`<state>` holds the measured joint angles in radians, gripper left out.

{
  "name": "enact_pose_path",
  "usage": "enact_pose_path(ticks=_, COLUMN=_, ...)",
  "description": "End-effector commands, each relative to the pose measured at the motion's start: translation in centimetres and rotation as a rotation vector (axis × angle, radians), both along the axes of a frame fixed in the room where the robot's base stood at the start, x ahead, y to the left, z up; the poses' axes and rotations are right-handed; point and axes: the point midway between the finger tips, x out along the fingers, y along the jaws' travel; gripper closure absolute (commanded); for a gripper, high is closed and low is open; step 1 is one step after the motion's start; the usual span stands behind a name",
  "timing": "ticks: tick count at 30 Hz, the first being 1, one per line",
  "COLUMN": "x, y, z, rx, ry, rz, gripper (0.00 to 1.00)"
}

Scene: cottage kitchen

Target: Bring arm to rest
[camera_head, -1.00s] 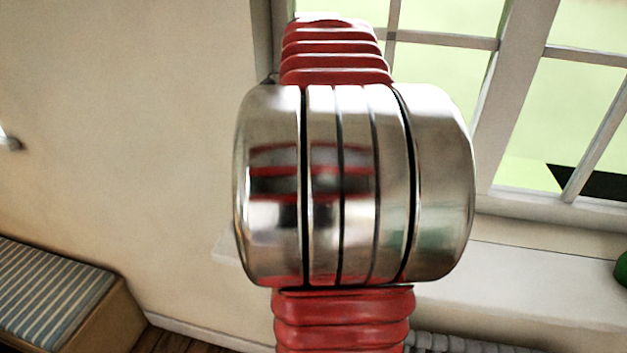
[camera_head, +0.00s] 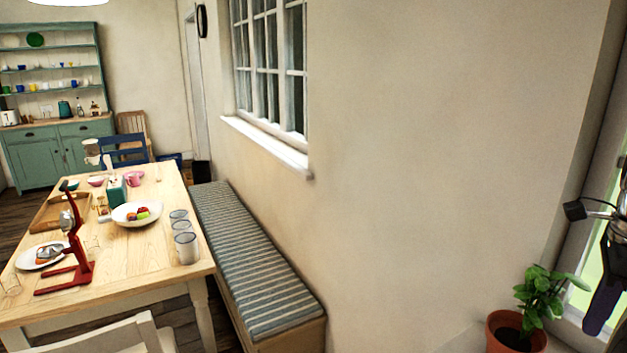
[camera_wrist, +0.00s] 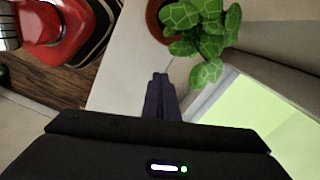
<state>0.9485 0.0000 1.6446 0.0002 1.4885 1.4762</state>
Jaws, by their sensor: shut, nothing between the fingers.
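My gripper (camera_head: 594,326) hangs at the right edge of the head view, in front of the bright window, with its fingers pointing down. In the wrist view its dark fingers (camera_wrist: 160,78) are together, with nothing between them. The gripper is beside a potted plant, apart from it as far as I can see. Most of my arm is outside the head view.
The leafy plant (camera_head: 545,293) in a terracotta pot (camera_head: 497,336) stands close to my gripper; its leaves (camera_wrist: 205,22) show in the wrist view. A striped bench (camera_head: 245,265) runs along the wall beside a laid wooden table (camera_head: 135,262).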

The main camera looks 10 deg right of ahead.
Motion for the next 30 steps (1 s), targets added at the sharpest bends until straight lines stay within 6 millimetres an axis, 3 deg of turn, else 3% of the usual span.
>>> enact_pose_path(ticks=5, x=2.0, y=3.7, z=-0.1, rx=-0.037, ry=-0.024, rz=0.213, gripper=1.0)
enact_pose_path(ticks=16, x=5.4, y=15.0, z=-1.5, rx=-0.163, ry=-0.091, rz=0.888, gripper=1.0)
enact_pose_path(ticks=30, x=4.8, y=28.1, z=-5.1, rx=-0.369, ry=-0.164, rz=1.732, gripper=1.0)
